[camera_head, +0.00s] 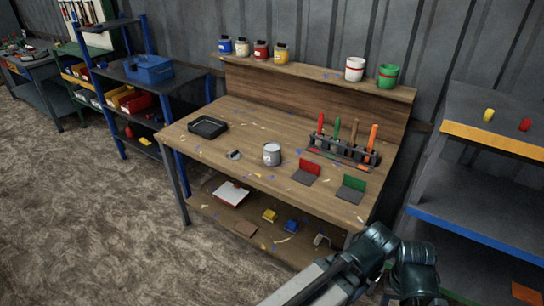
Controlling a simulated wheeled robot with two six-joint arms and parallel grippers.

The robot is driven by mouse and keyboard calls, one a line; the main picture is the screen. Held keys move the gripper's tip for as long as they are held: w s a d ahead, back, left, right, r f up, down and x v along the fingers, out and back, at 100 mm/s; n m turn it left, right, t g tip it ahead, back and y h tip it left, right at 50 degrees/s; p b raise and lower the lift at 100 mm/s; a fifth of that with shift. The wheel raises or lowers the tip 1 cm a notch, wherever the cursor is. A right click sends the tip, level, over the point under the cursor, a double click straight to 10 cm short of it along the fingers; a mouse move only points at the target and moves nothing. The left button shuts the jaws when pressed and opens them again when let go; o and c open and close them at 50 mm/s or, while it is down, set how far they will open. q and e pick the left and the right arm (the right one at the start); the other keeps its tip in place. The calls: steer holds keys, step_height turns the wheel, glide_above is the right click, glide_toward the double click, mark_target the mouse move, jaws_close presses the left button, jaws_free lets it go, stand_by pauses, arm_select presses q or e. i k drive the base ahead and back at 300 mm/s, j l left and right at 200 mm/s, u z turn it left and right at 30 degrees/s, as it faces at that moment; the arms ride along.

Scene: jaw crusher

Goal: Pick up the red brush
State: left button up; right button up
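A tool with an upright red handle (320,124), which looks like the red brush, stands at the left end of a dark rack (345,151) on the right part of the wooden workbench (225,158). Its lower end is hidden in the rack. Beside it stand tools with a green handle (336,128), a brown handle (354,131) and an orange handle (371,138). Links of my arm show at the bottom right, in front of the bench and apart from the rack. Neither gripper can be made out.
On the bench are a black tray (208,127), a grey can (271,154), and red (306,172) and green (351,187) angled pieces. Paint jars and pots, including a green pot (388,76), line the upper shelf. Shelving (490,190) stands at right. Open floor lies left.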

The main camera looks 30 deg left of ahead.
mark_target(318, 143)
steer(key=i+j, duration=0.2)
steer(key=j, duration=0.2)
steer(key=i+j, duration=0.15)
steer(key=j, duration=0.25)
steer(key=i+j, duration=0.2)
steer(key=j, duration=0.15)
steer(key=i+j, duration=0.15)
steer(key=j, duration=0.25)
steer(key=i+j, duration=0.2)
steer(key=j, duration=0.2)
steer(key=i+j, duration=0.15)
steer(key=j, duration=0.25)
